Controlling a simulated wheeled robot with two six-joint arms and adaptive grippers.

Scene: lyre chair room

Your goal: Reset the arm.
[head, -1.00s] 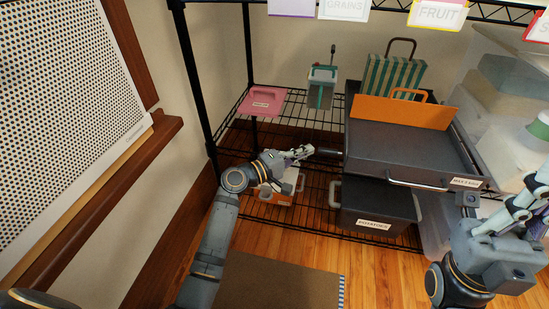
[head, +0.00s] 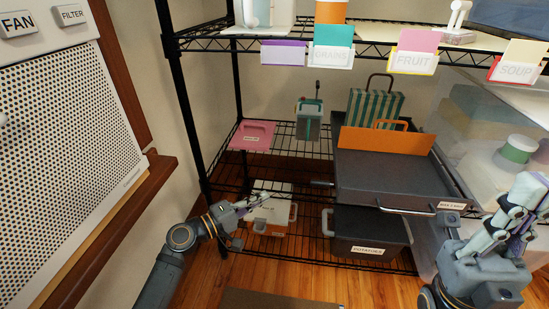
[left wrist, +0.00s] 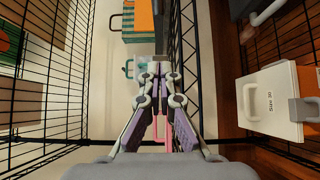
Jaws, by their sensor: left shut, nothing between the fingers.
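My left gripper (head: 256,203) is low at the left of the wire rack, in front of a white and orange box on the lower shelf. I cannot tell whether it touches the box. In the left wrist view my left gripper (left wrist: 155,75) shows its fingers together with nothing held. My right gripper (head: 520,205) is at the right edge of the head view, beside the clear bins. Its fingers point up, and how far apart they are is not clear.
The white and orange box (head: 273,214), a dark potatoes bin (head: 368,233), a grey drawer (head: 388,180) with an orange panel, a pink board (head: 251,136) and a striped bag (head: 375,107) are on the rack. A wall panel (head: 70,130) stands at the left.

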